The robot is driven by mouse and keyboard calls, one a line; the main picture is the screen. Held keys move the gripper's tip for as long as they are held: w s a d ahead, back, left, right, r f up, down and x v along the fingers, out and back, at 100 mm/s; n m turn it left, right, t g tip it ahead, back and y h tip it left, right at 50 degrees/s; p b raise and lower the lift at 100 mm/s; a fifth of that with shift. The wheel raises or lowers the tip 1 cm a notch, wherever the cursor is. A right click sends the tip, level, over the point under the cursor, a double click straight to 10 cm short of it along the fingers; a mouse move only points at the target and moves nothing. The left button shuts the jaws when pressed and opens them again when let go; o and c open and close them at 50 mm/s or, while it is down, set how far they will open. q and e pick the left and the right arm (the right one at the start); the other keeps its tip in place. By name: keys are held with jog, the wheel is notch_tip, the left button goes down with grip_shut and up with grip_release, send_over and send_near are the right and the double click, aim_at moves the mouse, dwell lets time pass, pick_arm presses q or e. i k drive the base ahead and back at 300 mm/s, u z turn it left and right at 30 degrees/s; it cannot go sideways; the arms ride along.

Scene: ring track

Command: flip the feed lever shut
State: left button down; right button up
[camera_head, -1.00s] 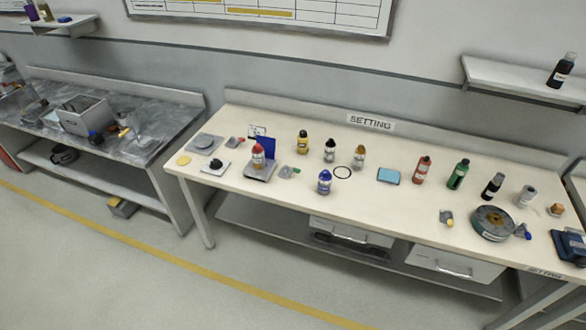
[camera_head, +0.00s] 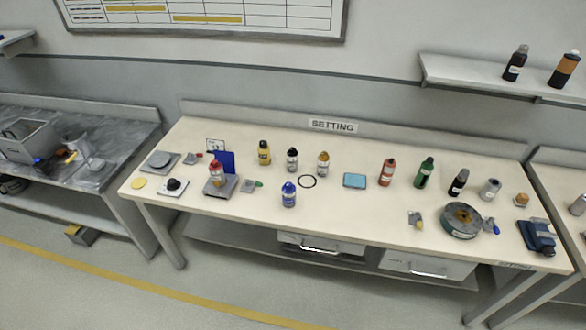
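No part is marked as the feed lever, and I cannot tell which of the small handled parts it is. All stand on the long cream table (camera_head: 330,203). A grey part with a green handle (camera_head: 252,186) lies left of the blue-capped bottle. A part with a red handle (camera_head: 193,158) lies at the back left. A part with a yellow end (camera_head: 416,220) lies left of the round drum (camera_head: 461,220). A part with a blue handle (camera_head: 491,226) is at the drum's right side. Their open or shut positions are too small to tell. Neither gripper is in view.
Several bottles, including a blue-capped one (camera_head: 289,194) and a green one (camera_head: 425,172), stand on the table. A blue device (camera_head: 537,237) is at its right end. A grey bench (camera_head: 90,177) stands left, a wall shelf (camera_head: 480,75) at upper right. The floor (camera_head: 80,290) in front is clear.

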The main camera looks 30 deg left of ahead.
aim_at(259, 184)
jog(key=u, duration=0.05)
jog(key=i, duration=0.85)
jog(key=u, duration=0.6)
